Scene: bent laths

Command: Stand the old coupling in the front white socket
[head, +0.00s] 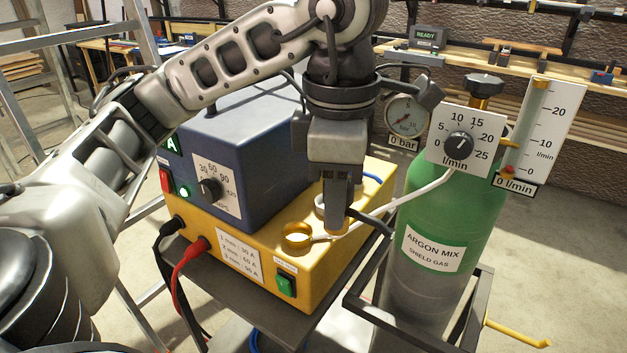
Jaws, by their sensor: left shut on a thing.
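My left gripper (337,218) points straight down over the top of the yellow unit (340,253). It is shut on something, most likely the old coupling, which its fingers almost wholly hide. A white ring (319,207), which looks like a white socket, shows in part just behind and left of the fingers. A pale hose (405,200) runs from beside the gold ring past the fingers to the regulator. I cannot tell whether the held thing touches a socket. My right gripper is out of view.
A blue power unit (240,150) stands on the yellow unit, left of the gripper. A green gas cylinder (455,215) with a pressure gauge (405,115) and a dial plate (465,140) stands close on the right. Black and red cables (185,262) hang at the front left.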

